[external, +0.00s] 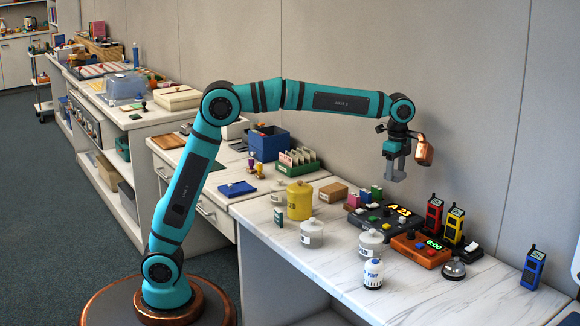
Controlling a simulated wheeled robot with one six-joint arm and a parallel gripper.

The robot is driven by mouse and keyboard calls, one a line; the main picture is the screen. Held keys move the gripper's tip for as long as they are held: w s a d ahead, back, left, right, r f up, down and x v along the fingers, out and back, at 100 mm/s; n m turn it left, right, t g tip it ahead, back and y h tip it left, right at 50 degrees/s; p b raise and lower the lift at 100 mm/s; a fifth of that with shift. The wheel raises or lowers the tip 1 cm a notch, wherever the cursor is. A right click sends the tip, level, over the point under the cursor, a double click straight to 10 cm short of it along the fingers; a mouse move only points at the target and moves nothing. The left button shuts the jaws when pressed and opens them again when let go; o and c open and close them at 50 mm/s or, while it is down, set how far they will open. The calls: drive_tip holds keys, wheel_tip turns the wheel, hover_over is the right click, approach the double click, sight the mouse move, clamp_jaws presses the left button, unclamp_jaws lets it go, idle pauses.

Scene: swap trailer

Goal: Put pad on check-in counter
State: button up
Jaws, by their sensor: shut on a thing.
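My gripper (395,174) hangs above the back of the white marble-topped counter (330,262), pointing down. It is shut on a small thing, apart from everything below. The thing is too small and too hidden by the grey fingers for me to tell whether it is the pad. A flat blue pad-like thing (236,189) lies at the left on the neighbouring worktop, with small items on or beside it. I cannot tell which surface is the check-in counter.
Below my gripper are a dark console reading A 23 (386,224) and small coloured blocks.

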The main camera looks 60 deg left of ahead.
drive_tip(key=s+d+f+m, duration=0.1)
drive_tip(key=s+d, duration=0.3)
drive_tip(key=d, duration=0.7)
drive_tip(key=s+d+f+m, duration=0.15)
drive_tip(key=s+d, duration=0.25)
drive_tip(key=d, duration=0.6)
hover_over(433, 295)
wheel_tip(433, 295, down, 3)
drive_tip(key=shift+s+d+f, duration=0.1)
drive_tip(key=shift+f, duration=5)
drive_tip(key=shift+f, duration=0.1)
drive_tip(key=o, duration=0.9)
drive_tip(key=shift+o, duration=0.2)
wheel_tip(433, 295, up, 12)
